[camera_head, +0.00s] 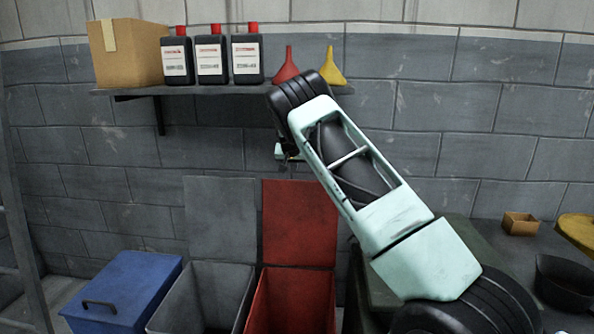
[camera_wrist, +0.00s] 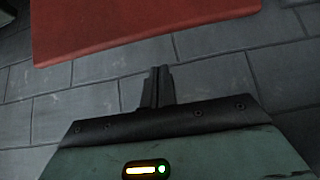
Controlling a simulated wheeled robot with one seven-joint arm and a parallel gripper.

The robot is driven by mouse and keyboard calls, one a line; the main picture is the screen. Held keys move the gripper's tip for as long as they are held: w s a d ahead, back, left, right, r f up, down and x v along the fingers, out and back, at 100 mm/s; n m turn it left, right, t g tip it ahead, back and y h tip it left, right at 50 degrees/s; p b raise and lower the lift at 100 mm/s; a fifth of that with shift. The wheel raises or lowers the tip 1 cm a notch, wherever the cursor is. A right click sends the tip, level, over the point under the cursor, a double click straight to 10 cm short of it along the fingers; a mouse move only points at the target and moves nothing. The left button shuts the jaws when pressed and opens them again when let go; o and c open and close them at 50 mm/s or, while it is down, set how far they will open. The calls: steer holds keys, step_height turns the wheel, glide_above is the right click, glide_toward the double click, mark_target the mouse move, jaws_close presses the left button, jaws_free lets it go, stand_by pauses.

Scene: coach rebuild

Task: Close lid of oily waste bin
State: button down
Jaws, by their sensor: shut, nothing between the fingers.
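A red bin (camera_head: 290,303) stands open on the floor, with its red lid (camera_head: 300,225) upright behind it against the wall. A grey bin (camera_head: 200,296) to its left is also open, its grey lid (camera_head: 220,218) upright too. No label shows which holds oily waste. My gripper (camera_wrist: 160,70) is shut and empty in the wrist view. The edge of a red panel, likely the red lid (camera_wrist: 140,25), lies ahead of the fingertips, apart from them. In the head view my gripper (camera_head: 285,152) is mostly hidden behind my arm, above the red lid's top.
A closed blue bin (camera_head: 125,290) with a dark handle stands at the left. A wall shelf (camera_head: 210,88) holds a cardboard box, black bottles, and red and yellow funnels near my arm. A bench (camera_head: 480,240) at the right bears a small box (camera_head: 520,223) and a black pan (camera_head: 563,285).

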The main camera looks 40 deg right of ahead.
mark_target(296, 181)
steer(key=shift+w+d+f+p, duration=0.3)
steer(key=shift+d+f+p, duration=0.2)
steer(key=shift+f, duration=0.75)
steer(key=shift+w+d+f+p, duration=0.3)
steer(key=shift+d+f+p, duration=0.25)
steer(key=shift+f, duration=0.7)
steer(key=shift+w+d+f+p, duration=0.3)
steer(key=shift+d+f+p, duration=0.2)
steer(key=shift+f, duration=0.75)
steer(key=shift+a, duration=0.15)
